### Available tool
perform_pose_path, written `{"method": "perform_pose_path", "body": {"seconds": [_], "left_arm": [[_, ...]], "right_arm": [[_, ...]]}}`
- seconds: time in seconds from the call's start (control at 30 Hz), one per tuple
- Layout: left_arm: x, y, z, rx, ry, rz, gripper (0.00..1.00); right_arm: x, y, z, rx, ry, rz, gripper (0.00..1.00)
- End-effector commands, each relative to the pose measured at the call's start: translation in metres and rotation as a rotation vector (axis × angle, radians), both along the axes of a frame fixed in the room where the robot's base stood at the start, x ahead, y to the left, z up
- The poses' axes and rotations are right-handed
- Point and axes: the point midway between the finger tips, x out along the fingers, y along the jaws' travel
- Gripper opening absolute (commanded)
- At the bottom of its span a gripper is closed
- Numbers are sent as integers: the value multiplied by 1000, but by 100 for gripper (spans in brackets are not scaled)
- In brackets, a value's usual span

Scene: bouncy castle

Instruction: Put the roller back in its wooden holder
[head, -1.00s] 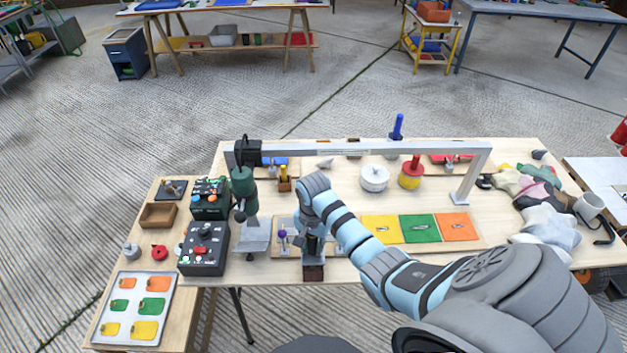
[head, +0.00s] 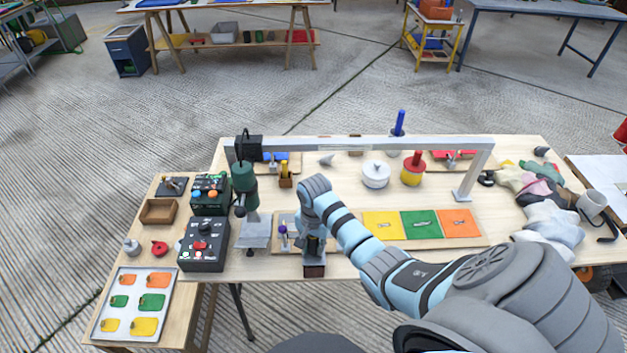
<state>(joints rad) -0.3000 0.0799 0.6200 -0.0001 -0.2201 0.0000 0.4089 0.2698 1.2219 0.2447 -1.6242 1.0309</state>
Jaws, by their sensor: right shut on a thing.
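My right gripper (head: 314,247) points down at the front edge of the wooden table. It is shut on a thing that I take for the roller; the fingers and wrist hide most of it. A small dark brown block (head: 314,270), which looks like the wooden holder, shows directly below the fingers at the table edge. I cannot tell whether the roller touches it or sits in it. My left gripper is out of view.
A board with yellow, green and orange panels (head: 421,226) lies right of my gripper. A plate with a purple knob (head: 283,230) is close on its left. A grey overhead beam (head: 390,143) spans the table behind. Black control boxes (head: 203,247) stand at left.

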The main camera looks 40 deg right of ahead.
Motion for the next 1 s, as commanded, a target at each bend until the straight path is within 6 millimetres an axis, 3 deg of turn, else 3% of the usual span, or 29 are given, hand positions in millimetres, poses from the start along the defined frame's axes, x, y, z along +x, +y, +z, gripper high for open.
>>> {"method": "perform_pose_path", "body": {"seconds": [1.0], "left_arm": [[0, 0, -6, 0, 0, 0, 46]], "right_arm": [[0, 0, -16, 0, 0, 0, 0]]}}
